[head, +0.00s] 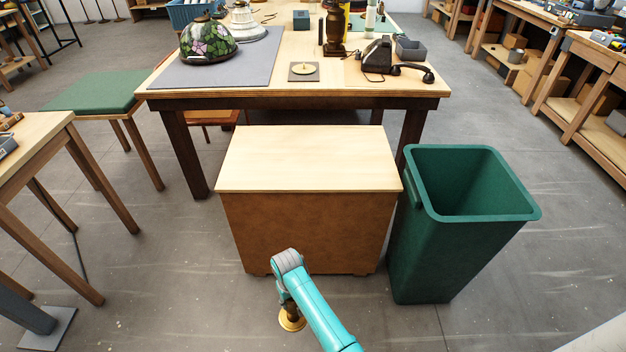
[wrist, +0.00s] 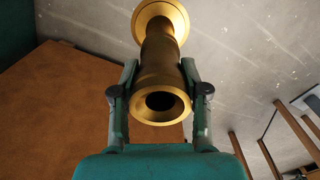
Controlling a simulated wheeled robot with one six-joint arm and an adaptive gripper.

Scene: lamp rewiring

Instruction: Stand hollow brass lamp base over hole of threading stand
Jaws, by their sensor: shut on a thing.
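The hollow brass lamp base (wrist: 160,85) fills the upper middle of the wrist view, with a wide flared foot at its far end and a round dark opening at its near end. My gripper (wrist: 159,66) is shut on its body, one finger on each side. In the head view the gold foot of the lamp base (head: 291,322) shows below my teal arm, in front of the wooden cabinet and over the floor; the arm hides the rest. I cannot surely identify the threading stand; a small square plate with a pale round disc (head: 303,70) lies on the worktable.
A low cabinet (head: 310,160) stands before me, with a green bin (head: 450,260) at its right. Behind is the worktable (head: 300,98) with a stained-glass shade (head: 207,42), a dark turned column (head: 335,30) and a black telephone (head: 377,56). A side table (head: 45,150) is at left.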

